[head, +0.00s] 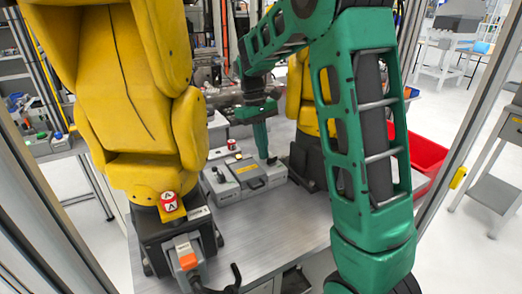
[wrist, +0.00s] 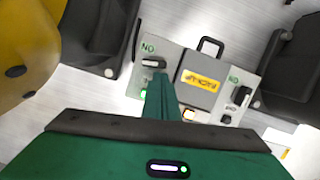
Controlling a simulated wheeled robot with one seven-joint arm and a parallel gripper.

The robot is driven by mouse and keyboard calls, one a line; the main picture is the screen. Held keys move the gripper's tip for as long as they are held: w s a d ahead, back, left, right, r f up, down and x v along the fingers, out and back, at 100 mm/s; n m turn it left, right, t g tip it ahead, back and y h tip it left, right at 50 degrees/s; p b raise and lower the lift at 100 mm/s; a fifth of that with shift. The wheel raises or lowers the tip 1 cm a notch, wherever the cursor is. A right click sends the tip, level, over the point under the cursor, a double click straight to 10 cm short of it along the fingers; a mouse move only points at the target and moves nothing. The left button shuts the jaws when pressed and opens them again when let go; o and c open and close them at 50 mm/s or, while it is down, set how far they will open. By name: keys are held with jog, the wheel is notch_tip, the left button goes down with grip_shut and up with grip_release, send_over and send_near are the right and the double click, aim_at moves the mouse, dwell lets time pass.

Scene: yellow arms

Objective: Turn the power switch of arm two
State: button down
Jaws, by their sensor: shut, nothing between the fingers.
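In the wrist view a grey control box (wrist: 215,112) has two black switches, one at its left (wrist: 153,62) and one at its right (wrist: 241,96). Each has a green label beside it. A green light (wrist: 143,93) glows near the left switch. I cannot read which switch belongs to arm two. My green gripper (wrist: 163,78) is shut and empty, its tips just below the left switch; I cannot tell if they touch. In the head view my gripper (head: 268,154) points down at the right end of the box (head: 237,191), beside a dark knob.
A grey case with a yellow label (wrist: 201,80) sits between the switches. Yellow robot arms stand at the left (head: 125,100) and behind my arm (head: 300,90). A red bin (head: 425,152) is at the right. The metal table (head: 270,220) is bare in front.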

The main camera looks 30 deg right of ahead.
jog(key=shift+s+a+n, duration=0.15)
jog(key=shift+a+n, duration=0.05)
jog(key=shift+n, duration=0.7)
dwell(0.4)
